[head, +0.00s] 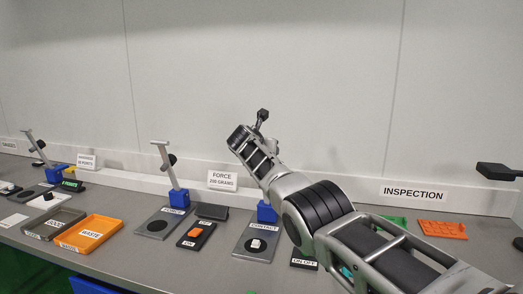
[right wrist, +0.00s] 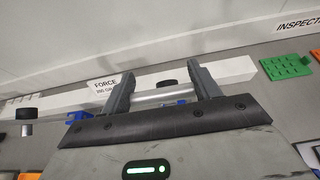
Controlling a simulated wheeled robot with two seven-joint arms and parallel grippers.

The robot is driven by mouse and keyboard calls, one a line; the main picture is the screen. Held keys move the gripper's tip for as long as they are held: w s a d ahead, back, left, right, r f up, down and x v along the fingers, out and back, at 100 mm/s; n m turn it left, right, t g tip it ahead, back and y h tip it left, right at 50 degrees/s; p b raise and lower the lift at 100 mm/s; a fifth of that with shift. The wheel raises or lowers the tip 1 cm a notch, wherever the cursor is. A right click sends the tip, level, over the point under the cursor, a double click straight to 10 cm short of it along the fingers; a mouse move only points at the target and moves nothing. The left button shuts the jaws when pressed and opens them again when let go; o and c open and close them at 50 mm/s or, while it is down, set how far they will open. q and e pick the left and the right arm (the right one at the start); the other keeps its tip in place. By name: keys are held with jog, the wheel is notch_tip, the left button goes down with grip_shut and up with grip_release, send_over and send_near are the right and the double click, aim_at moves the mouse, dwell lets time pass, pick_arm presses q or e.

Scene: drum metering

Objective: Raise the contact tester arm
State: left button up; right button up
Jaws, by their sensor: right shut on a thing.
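The contact tester is a grey plate labelled CONTACT (head: 242,252) in the head view, with a white piece (head: 256,244) on its dark disc and a blue block (head: 266,212) at its back. My right arm crosses in front and hides most of the tester's lever. In the right wrist view my right gripper (right wrist: 160,84) is shut on a silver bar (right wrist: 162,98), which appears to be the tester arm's crossbar. In the head view the fingers are hidden or too small to tell. My left gripper is in neither view.
Left of it stands the force tester (head: 157,224) with its lever (head: 168,165) raised. A pad with an orange piece (head: 194,233) lies between them. An orange waste tray (head: 92,234) is further left. Green (head: 395,222) and orange (head: 442,229) trays lie right, near the INSPECTION sign (head: 413,194).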

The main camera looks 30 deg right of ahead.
jog(key=shift+s+f, duration=0.1)
jog(key=shift+f, duration=0.25)
jog(key=o, duration=1.4)
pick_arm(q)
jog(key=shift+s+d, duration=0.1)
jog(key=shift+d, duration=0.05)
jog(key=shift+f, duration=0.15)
pick_arm(e)
jog(key=shift+a+r, duration=0.15)
jog(key=shift+r, duration=0.05)
jog(key=shift+s+a+r, duration=0.1)
jog(key=shift+s+a, duration=0.05)
pick_arm(q)
jog(key=b, duration=0.1)
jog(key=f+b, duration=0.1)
jog(key=b, duration=0.1)
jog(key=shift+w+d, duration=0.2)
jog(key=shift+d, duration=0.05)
pick_arm(e)
jog(key=v, duration=1.5)
